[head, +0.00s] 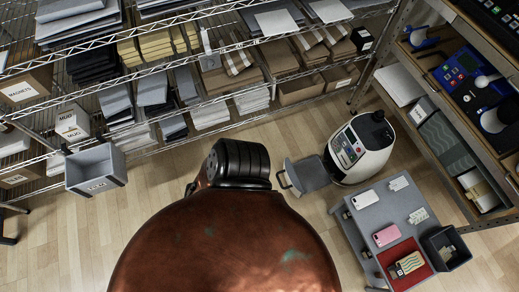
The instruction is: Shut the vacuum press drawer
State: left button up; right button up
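The vacuum press (361,148) is a rounded white machine with a black top and a dark control panel, right of the middle in the head view. Its grey drawer (308,175) is pulled out to the left of the body.
A grey table (372,217) with phone cases and a red mat (405,262) stands below the press, beside a dark bin (446,248). Wire shelves (180,55) line the back, and another shelf unit (455,140) stands at right. A large copper-coloured dome fills the lower middle.

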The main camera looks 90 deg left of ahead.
aim_at(310, 174)
jog(key=u, duration=2.1)
